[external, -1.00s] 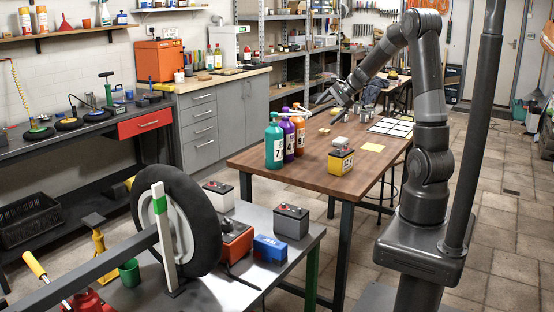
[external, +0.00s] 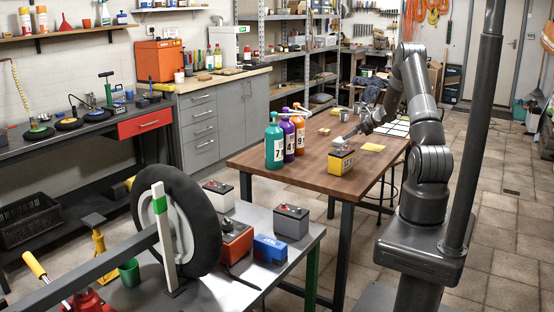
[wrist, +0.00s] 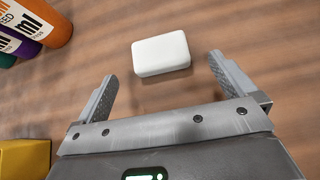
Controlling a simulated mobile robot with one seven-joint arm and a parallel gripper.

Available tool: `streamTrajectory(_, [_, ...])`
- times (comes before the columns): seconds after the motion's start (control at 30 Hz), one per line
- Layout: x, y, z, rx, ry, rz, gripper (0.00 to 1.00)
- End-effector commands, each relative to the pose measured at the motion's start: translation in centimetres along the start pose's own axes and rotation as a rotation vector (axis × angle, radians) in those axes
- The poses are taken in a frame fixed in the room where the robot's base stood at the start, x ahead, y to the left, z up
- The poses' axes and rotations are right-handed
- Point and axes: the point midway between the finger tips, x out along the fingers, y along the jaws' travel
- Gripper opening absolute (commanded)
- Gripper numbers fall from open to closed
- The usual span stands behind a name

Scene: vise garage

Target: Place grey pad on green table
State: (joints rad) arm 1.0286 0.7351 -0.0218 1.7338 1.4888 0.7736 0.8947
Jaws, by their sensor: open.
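A pale grey, rounded pad (wrist: 161,54) lies flat on the brown wooden table (wrist: 160,95). In the wrist view it sits just beyond the fingertips, centred roughly between them. My gripper (wrist: 160,75) is open and empty, close above the tabletop and apart from the pad. In the external view my gripper (external: 348,137) is low over the wooden table (external: 300,182), behind the yellow battery; the pad is small and hard to make out there. A grey-topped table with a green leg (external: 312,272) stands in the foreground.
Teal (external: 275,143), purple (external: 289,136) and orange (external: 299,132) bottles stand left of my gripper. A yellow battery (external: 341,161) stands in front. The foreground table holds a wheel (external: 207,220), batteries (external: 291,221) and a blue box (external: 270,249); some top is bare at its front right.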

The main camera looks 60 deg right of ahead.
Motion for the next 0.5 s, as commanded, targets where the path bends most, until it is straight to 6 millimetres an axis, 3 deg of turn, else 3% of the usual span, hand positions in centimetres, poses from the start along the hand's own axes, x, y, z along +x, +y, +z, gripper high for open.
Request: streamTrajectory(0.5, [6.3, 0.2, 0.1, -0.003, 0.000, 0.002, 1.00])
